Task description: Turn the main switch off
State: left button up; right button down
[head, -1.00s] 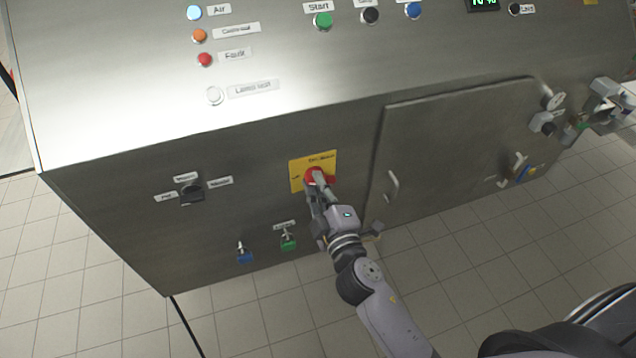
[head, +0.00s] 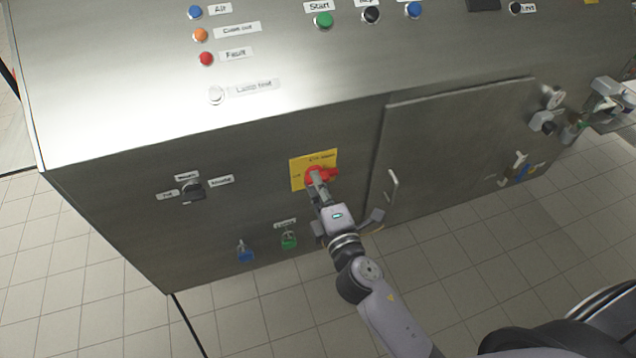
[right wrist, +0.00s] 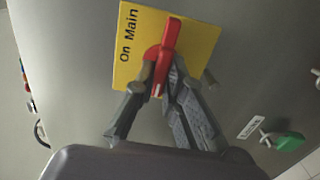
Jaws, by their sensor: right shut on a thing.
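The main switch is a red rotary handle (head: 333,174) on a yellow plate (head: 299,171) on the machine's front panel. In the head view the handle lies roughly sideways, its free part pointing right. My right gripper (head: 317,181) is at the switch and hides part of it. In the right wrist view the red handle (right wrist: 169,38) stands in front of the yellow plate (right wrist: 203,42), which reads "On" and "Main". My right gripper (right wrist: 162,80) is shut on the lower part of the handle. My left gripper is not in view.
A black selector (head: 193,190) is left of the switch. A blue valve (head: 245,255) and a green valve (head: 289,240) are below it. A door with a handle (head: 393,190) is close on the right. The display (head: 484,4) is dark.

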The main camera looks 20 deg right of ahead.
jog(key=c, duration=1.7)
grip_release()
jog(key=shift+a, duration=0.1)
jog(key=shift+o, duration=0.2)
jog(key=shift+s, duration=0.1)
jog(key=s, duration=1.2)
jog(key=shift+d, duration=0.25)
jog(key=shift+w, duration=0.1)
